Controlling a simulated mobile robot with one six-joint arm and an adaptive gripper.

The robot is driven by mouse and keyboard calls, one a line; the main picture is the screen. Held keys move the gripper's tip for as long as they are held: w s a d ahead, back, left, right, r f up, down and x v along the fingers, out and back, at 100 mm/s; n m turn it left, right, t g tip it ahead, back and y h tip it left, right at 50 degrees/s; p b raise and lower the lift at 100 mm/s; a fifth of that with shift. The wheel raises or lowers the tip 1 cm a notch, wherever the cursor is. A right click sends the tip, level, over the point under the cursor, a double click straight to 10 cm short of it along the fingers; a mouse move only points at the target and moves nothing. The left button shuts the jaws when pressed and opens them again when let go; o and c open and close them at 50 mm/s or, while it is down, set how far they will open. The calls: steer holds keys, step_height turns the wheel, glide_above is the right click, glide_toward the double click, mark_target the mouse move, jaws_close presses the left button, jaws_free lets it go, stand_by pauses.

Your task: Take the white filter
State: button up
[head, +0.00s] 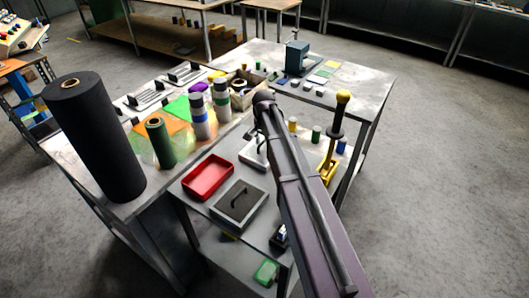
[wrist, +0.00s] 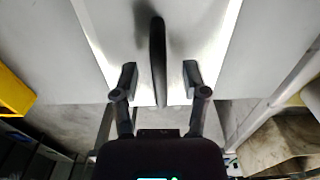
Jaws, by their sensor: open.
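A pale white plate (wrist: 108,35) with a dark upright bar or handle (wrist: 158,50) fills the middle of the wrist view; I take it for the white filter. My gripper (wrist: 160,78) is open, with one finger on each side of the dark bar and visible gaps on both sides. I cannot tell how far the fingertips are above the plate. In the head view, a white-edged piece (head: 249,155) shows beside my arm on the lower grey table, partly hidden by the arm. The gripper itself is largely hidden there.
A red tray (head: 208,177) and a pale frame with a dark inset (head: 240,203) lie nearby on the lower table. A yellow lever press (head: 327,168) stands right of my arm. A black roll (head: 98,140) and several smaller rolls stand on the left table.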

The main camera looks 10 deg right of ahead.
stand_by(0.3)
jaws_close()
steer(key=shift+r, duration=0.15)
stand_by(0.3)
step_height(320, 180, up, 10)
steer(key=p, duration=1)
stand_by(0.6)
